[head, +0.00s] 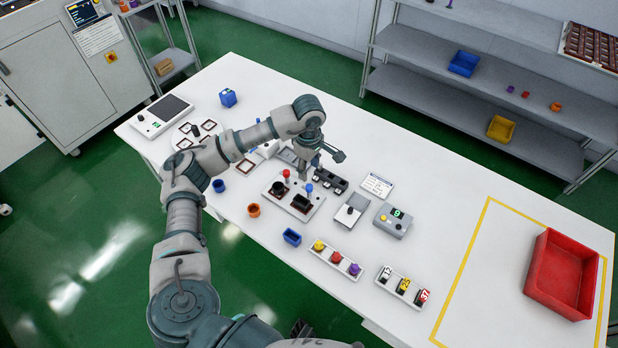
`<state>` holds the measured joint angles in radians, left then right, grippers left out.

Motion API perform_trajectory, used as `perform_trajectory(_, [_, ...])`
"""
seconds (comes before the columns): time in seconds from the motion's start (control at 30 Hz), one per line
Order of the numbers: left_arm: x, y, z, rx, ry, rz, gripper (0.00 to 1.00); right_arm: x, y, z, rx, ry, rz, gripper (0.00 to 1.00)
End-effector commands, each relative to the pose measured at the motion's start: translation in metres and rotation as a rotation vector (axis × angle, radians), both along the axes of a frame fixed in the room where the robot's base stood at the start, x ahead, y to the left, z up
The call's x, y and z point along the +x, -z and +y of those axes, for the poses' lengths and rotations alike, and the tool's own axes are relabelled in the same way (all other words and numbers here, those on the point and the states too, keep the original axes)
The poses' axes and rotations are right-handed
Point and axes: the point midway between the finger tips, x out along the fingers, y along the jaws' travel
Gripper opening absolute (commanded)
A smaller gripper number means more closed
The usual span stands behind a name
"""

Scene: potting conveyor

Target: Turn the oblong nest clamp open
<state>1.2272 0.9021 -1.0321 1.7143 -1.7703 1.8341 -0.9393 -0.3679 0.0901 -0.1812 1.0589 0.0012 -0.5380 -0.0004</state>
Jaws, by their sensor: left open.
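A pale fixture plate (318,207) lies on the white table and carries two dark nests. The oblong nest (301,203) is on the right, with a blue-knobbed clamp (309,188) standing beside it. The rounder nest (277,188) is on the left, with a red-knobbed clamp (286,174). Which clamp position is open or closed cannot be told at this size. My left gripper (326,163) is open and empty, above and behind the blue knob, apart from it. My right gripper is out of view.
A dark block rack (331,179) stands just behind the plate, close to my left gripper. A grey device (393,220) and a small stand (351,209) are to the right. Trays of coloured knobs (336,258) and number blocks (403,286) lie in front. A red bin (538,281) stands far right.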

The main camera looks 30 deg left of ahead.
Motion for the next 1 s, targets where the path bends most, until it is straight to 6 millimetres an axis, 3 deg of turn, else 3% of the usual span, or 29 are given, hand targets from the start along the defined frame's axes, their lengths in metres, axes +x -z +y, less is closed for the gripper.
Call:
perform_trajectory(0.2, [0.001, -0.032, 0.001, -0.001, -0.001, -0.001, 0.49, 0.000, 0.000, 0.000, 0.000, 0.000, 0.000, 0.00])
perform_trajectory(0.83, [0.001, -0.039, 0.001, 0.000, 0.000, 0.000, 0.49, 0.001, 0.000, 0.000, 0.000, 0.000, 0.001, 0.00])
perform_trajectory(1.0, [0.000, -0.067, 0.001, 0.000, -0.001, -0.009, 0.49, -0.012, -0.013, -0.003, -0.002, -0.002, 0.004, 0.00])
